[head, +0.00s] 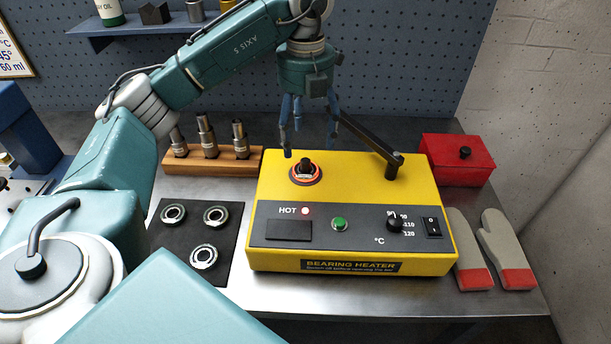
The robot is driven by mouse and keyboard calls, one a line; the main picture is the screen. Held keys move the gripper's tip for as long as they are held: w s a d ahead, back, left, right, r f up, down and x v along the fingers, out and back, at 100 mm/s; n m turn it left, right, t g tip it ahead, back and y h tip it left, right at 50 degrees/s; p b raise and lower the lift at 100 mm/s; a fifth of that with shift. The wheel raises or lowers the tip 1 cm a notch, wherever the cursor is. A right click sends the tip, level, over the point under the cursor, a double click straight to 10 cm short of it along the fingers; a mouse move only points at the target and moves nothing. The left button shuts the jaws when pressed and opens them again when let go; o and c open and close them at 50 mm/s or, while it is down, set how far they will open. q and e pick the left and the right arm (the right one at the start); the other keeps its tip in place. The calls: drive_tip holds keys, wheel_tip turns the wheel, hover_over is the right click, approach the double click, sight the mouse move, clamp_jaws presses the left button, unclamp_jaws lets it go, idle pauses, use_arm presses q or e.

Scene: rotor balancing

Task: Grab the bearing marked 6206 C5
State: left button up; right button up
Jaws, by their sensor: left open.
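Three steel bearings lie flat on a black mat (170,262): one at the back left (173,223), one at the back right (215,226) and one at the front (193,257). Another ring-shaped part (319,173), with an orange-red rim, sits around a dark post on the yellow bearing heater (270,265). Their markings are too small to read, so I cannot tell which is 6206 C5. My left gripper (310,146) is open, pointing down above the back of the heater, with nothing seen between its fingers. My right gripper is not in view.
The heater's black bar (362,133) is swung out to the back right. A red "HOT" lamp (305,211) is lit. A wooden block (240,165) holds several metal tools behind the mat. A red box (450,160) and grey-red gloves (501,250) lie right.

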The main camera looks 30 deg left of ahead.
sight(305, 160)
use_arm(q)
wheel_tip(305, 160, down, 3)
drive_tip(key=shift+f, duration=0.2)
wheel_tip(305, 160, down, 5)
drive_tip(key=shift+a+r+p, duration=0.1)
drive_tip(key=shift+p, duration=1)
drive_tip(key=shift+f, duration=0.3)
drive_tip(key=c, duration=1.4)
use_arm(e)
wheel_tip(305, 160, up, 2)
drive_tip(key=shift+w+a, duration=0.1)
use_arm(q)
drive_tip(key=shift+r, duration=0.1)
